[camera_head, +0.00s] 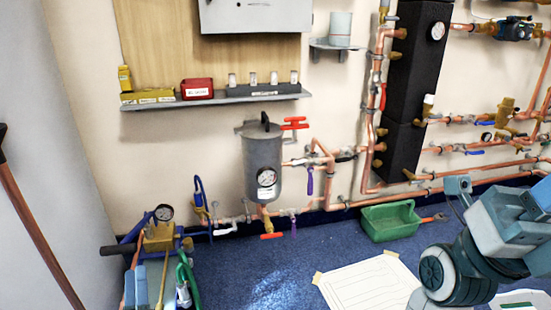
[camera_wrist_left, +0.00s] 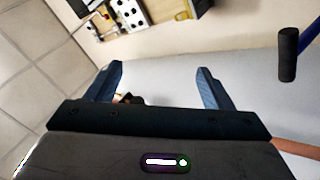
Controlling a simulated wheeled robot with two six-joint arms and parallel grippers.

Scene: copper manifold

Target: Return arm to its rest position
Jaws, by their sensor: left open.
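In the left wrist view my left gripper (camera_wrist_left: 159,70) shows two blue tapered fingers set wide apart on a dark body. It is open. Nothing is clamped between the fingers; a small dark brown thing shows near the base of the left finger, too unclear to name. A plain grey wall surface lies behind the fingers. In the head view I cannot clearly pick out the left fingertips. A teal-grey arm (camera_head: 490,250) with a black ribbed joint fills the lower right of the head view; no fingertips can be made out on it.
A pump unit (camera_head: 158,238) with gauge and hoses stands at the lower left. A black handle (camera_wrist_left: 288,55) on a blue bar lies right of my left fingers. A grey canister (camera_head: 262,165), copper pipes (camera_head: 330,165) and a green bin (camera_head: 390,222) line the wall. Blue floor (camera_head: 270,265) is open mid-frame.

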